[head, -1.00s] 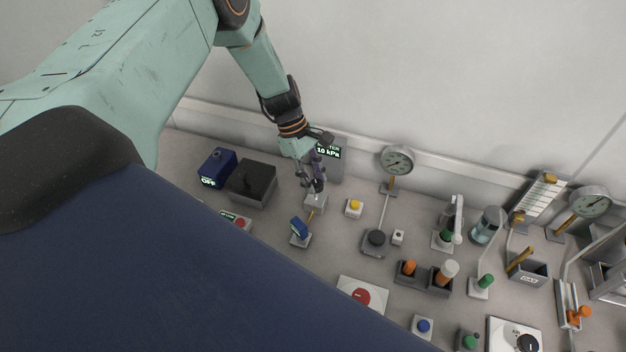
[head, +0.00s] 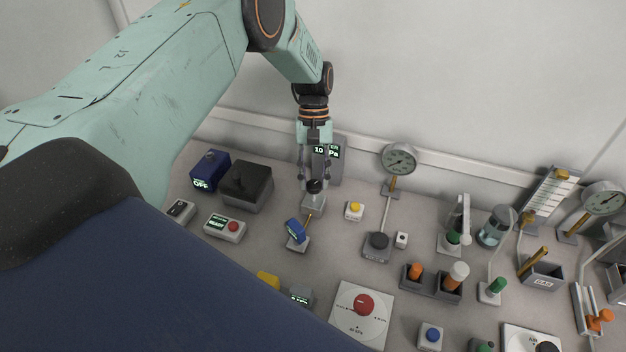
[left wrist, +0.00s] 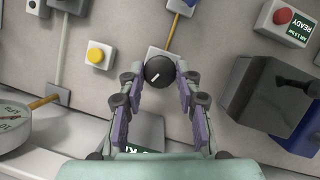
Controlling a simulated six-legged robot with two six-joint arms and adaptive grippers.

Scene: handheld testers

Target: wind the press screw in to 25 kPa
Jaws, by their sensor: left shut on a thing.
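The press screw's round black knob (head: 315,186) sits on a small grey block (head: 312,205) near the wall. In the left wrist view the knob (left wrist: 159,71) faces me and has a white pointer line slanting up to the right. My left gripper (head: 314,178) points down over the knob and is shut on it, one finger on each side. A grey display box (head: 337,172) stands behind; its green digits show 10 and part of kPa, the rest hidden by my gripper. My right gripper is not in view.
A blue handheld tester (head: 295,231) on a stand joins the block by a brass tube. A dark box (head: 246,184) stands left, a yellow button (head: 354,209) right.

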